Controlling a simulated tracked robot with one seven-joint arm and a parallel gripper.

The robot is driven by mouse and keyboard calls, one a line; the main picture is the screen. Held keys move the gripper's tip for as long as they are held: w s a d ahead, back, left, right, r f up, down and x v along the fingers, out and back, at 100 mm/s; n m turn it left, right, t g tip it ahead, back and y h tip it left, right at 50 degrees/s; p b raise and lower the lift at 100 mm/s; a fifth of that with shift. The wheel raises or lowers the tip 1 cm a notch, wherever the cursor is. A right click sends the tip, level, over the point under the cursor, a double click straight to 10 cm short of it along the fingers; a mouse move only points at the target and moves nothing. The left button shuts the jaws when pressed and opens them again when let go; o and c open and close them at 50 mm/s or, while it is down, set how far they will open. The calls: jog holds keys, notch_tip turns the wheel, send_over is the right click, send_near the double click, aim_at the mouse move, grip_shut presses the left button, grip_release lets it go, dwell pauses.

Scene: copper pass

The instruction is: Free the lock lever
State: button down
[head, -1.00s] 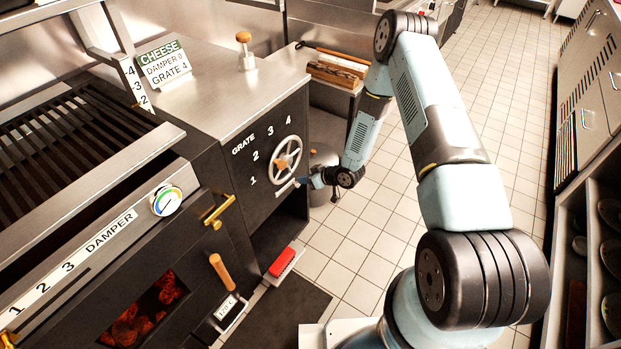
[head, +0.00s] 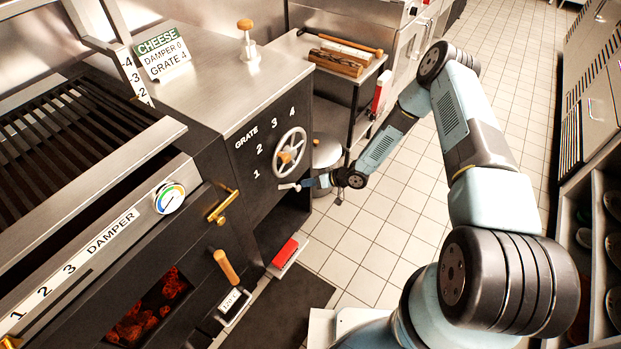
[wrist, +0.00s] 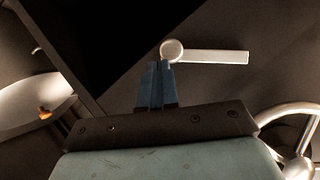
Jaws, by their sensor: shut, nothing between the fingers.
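The lock lever (head: 288,186) is a short pale metal bar on the dark front panel, below the spoked grate wheel (head: 290,148). In the wrist view the lever (wrist: 212,57) has a round end and a straight flat arm pointing right. My gripper (head: 306,183) is at the lever's right end in the head view. In the wrist view its blue fingers (wrist: 158,66) are together and empty, with tips just beside the round end. I cannot tell whether they touch it. Part of the wheel (wrist: 300,135) shows at lower right in the wrist view.
A brass handle (head: 222,207) and a wooden handle (head: 227,267) stick out from the oven front at left. A red block (head: 285,253) lies low under the panel. A round metal bin (head: 326,152) stands behind my gripper. The tiled floor at right is clear.

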jog(key=shift+s+a+f, duration=0.2)
jog(key=shift+s+f, duration=0.15)
jog(key=shift+f, duration=0.45)
jog(key=w+d+r, duration=0.1)
jog(key=d+r, duration=0.1)
jog(key=d, duration=0.4)
jog(key=w+d+r, duration=0.2)
jog(key=d, duration=0.3)
jog(key=shift+d+r, duration=0.4)
